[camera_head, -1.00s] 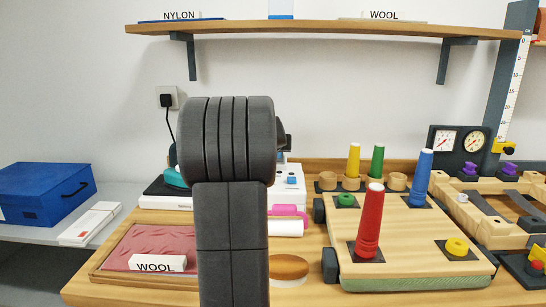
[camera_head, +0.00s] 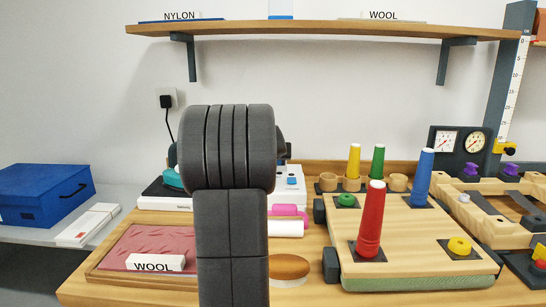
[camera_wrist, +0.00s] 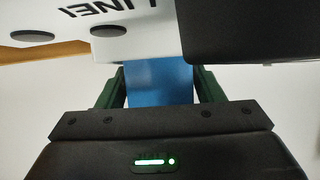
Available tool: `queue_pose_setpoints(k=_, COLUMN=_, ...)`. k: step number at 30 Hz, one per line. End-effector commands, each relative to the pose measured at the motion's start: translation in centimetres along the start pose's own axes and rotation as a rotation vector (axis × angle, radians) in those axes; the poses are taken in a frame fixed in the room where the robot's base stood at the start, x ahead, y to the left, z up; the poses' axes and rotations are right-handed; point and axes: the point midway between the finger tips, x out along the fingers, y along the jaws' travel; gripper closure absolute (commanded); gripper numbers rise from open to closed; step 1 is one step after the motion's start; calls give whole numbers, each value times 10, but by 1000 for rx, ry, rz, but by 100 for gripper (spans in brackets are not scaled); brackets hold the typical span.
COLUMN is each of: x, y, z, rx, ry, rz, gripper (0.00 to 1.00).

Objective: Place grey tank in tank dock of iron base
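I cannot clearly make out a grey tank in either view. A white appliance with a dark front and teal part (camera_head: 173,178), perhaps the iron base, stands at the back of the counter, partly hidden by my arm. Its right part has a blue square (camera_head: 291,181). In the head view my gripper is hidden behind my arm. In the wrist view my gripper (camera_wrist: 158,88) has its green fingers apart, with a blue surface (camera_wrist: 158,80) filling the gap. I cannot tell whether they touch it. A dark grey block (camera_wrist: 250,30) is at the upper right, its identity unclear.
A wooden board (camera_head: 410,250) with coloured pegs stands right of my arm. A red tray (camera_head: 110,272) lies front left, a blue box (camera_head: 42,194) further left. A shelf (camera_head: 330,30) hangs above. In the wrist view, a white lettered thing (camera_wrist: 150,45) is close above.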

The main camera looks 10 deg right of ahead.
Motion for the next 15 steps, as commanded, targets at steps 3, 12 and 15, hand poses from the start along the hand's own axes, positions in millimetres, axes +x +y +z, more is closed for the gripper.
queue_pose_setpoints(k=3, x=4, y=0, z=11, rx=1, ry=-24, rz=3, gripper=21)
queue_pose_setpoints(k=12, x=-4, y=0, z=-4, rx=2, ry=-26, rz=3, gripper=21)
queue_pose_setpoints(k=15, x=-24, y=0, z=-2, rx=2, ry=-20, rz=2, gripper=21)
